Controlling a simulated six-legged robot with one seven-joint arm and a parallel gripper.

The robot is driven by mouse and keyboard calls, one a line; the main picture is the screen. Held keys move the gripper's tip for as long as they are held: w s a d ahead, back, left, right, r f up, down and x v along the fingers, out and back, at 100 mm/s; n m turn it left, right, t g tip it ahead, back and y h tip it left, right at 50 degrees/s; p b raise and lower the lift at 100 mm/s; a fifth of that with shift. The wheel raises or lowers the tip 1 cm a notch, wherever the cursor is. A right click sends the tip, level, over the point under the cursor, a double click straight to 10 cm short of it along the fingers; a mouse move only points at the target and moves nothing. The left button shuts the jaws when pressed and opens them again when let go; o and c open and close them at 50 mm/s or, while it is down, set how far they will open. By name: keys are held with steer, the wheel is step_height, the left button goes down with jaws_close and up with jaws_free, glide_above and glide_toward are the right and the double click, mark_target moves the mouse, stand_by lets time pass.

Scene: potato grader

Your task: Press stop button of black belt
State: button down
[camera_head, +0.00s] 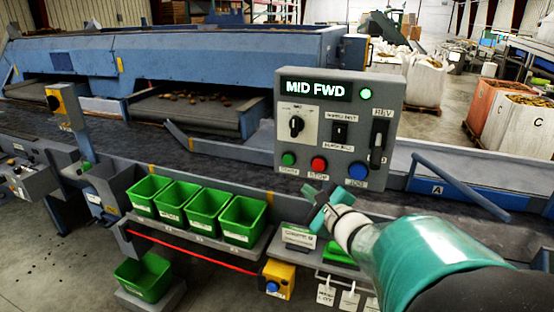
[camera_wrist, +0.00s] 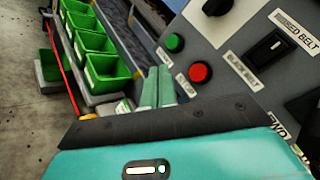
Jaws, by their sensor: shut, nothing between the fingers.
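The grey control box (camera_head: 332,130) stands over the black belt (camera_head: 230,165), with a lit green lamp and a display reading "MID FWD". Its red stop button (camera_head: 319,164) sits in the bottom row between a green button (camera_head: 288,159) and a blue button (camera_head: 358,171). My gripper (camera_head: 318,196) is just below the box, under the red button and apart from it. In the wrist view the shut fingers (camera_wrist: 158,88) are empty, and the red button (camera_wrist: 200,73) lies right of their tips, the green button (camera_wrist: 175,43) above.
Several green bins (camera_head: 207,207) stand on a shelf at the left. A yellow box with a blue button (camera_head: 278,279) is below. A blue bar (camera_head: 460,188) slants at the right of the control box. Potatoes lie on a belt (camera_head: 190,112) behind.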

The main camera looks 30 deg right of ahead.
mark_target(313, 166)
steer(key=w+d, duration=0.5)
steer(key=d, duration=0.1)
steer(key=shift+w+d, duration=0.3)
steer(key=shift+w, duration=0.1)
stand_by(2.1)
steer(key=shift+w+d, duration=0.3)
steer(key=shift+w+d, duration=0.35)
stand_by(0.8)
stand_by(0.4)
steer(key=shift+s+a, duration=0.65)
